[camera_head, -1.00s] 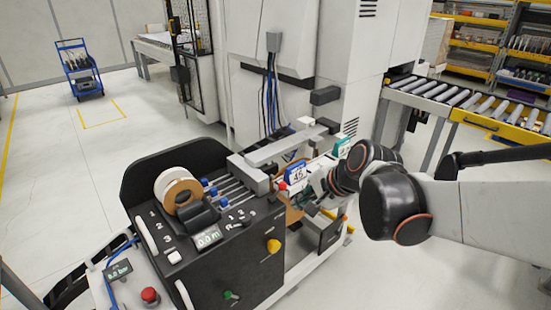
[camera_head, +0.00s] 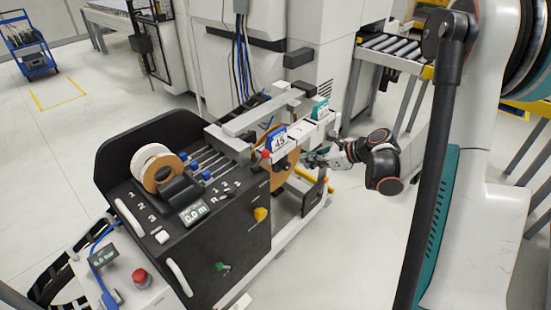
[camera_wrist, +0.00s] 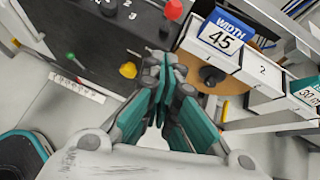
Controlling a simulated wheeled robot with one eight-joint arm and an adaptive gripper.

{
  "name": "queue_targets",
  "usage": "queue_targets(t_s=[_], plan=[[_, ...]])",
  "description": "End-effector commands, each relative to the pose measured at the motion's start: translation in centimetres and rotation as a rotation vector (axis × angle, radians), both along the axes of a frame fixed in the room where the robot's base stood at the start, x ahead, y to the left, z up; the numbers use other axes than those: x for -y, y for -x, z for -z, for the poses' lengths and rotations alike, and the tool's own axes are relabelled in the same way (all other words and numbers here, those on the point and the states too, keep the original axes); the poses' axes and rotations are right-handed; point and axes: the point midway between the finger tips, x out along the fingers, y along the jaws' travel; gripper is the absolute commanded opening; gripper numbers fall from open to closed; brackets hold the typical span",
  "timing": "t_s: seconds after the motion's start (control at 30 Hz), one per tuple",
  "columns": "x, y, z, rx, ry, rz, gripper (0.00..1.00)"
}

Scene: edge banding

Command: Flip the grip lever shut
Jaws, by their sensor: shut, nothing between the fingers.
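I cannot tell for certain which part is the grip lever. A red knob (camera_head: 266,154) stands on the machine beside the blue WIDTH 45 sign (camera_head: 276,138), and it also shows at the top of the wrist view (camera_wrist: 174,10). My gripper (camera_head: 312,157) is right of the sign, beside the brown coil disc (camera_head: 285,172). In the wrist view my gripper (camera_wrist: 163,62) has its teal fingers closed with nothing between them. The fingertips appear below the red knob and left of the black disc hub (camera_wrist: 211,76), apparently apart from both.
A red button (camera_head: 140,277) sits at front left. A roller conveyor (camera_head: 390,50) stands behind. The floor right of the machine is open.

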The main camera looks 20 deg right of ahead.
Motion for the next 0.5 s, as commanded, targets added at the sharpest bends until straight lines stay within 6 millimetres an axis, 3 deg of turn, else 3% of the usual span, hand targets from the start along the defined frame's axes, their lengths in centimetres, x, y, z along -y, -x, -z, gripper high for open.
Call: queue_targets(t_s=[0.13, 0.5], plan=[[0.97, -0.09, 0.79, -0.015, -0.051, 0.034, 0.00], [1.07, -0.10, 0.93, -0.018, -0.063, 0.039, 0.00]])
